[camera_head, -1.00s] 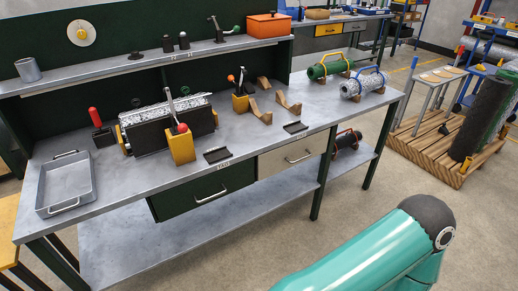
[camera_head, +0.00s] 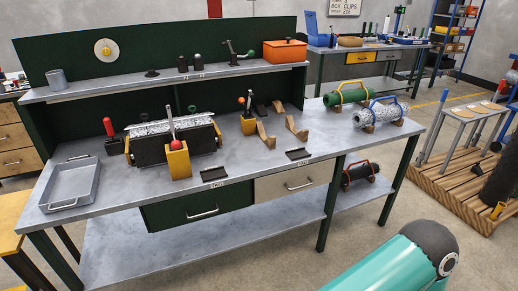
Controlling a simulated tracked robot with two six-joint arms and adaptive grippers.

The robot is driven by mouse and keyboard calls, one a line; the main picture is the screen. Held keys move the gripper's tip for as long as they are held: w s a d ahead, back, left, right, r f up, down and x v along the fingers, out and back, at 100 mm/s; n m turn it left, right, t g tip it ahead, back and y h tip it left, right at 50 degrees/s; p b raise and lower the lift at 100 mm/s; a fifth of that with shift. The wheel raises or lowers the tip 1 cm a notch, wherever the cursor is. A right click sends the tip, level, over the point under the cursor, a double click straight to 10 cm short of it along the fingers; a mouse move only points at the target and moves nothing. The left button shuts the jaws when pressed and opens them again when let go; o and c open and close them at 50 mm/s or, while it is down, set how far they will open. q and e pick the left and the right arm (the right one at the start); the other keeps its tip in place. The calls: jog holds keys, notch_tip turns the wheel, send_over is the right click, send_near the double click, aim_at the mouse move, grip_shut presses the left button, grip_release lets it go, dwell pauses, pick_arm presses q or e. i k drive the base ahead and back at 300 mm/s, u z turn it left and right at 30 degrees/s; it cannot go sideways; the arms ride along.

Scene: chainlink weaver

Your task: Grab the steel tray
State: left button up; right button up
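The steel tray (camera_head: 93,184) is a shallow grey rectangular tray with a wire handle at its near end and another at its far end. It sits flat and looks empty on the left end of the grey workbench (camera_head: 120,215). A teal arm link of mine shows at the lower right, well away from the tray. Neither of my grippers is in view.
Right of the tray stand a red-handled tool (camera_head: 110,132), a black clamp fixture (camera_head: 150,148) and a yellow block with a red-knobbed lever (camera_head: 178,160). A shelf (camera_head: 110,88) runs above the bench's back. A yellow stool (camera_head: 14,220) stands at the bench's left end. Floor in front is clear.

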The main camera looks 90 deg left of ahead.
aim_at(71, 185)
jog(key=i, duration=0.25)
jog(key=u, duration=3.1)
jog(key=i, duration=0.3)
jog(key=u, duration=1.55)
jog(key=k, duration=0.6)
jog(key=u, duration=0.45)
jog(key=i, duration=1.65)
jog(key=z, duration=0.45)
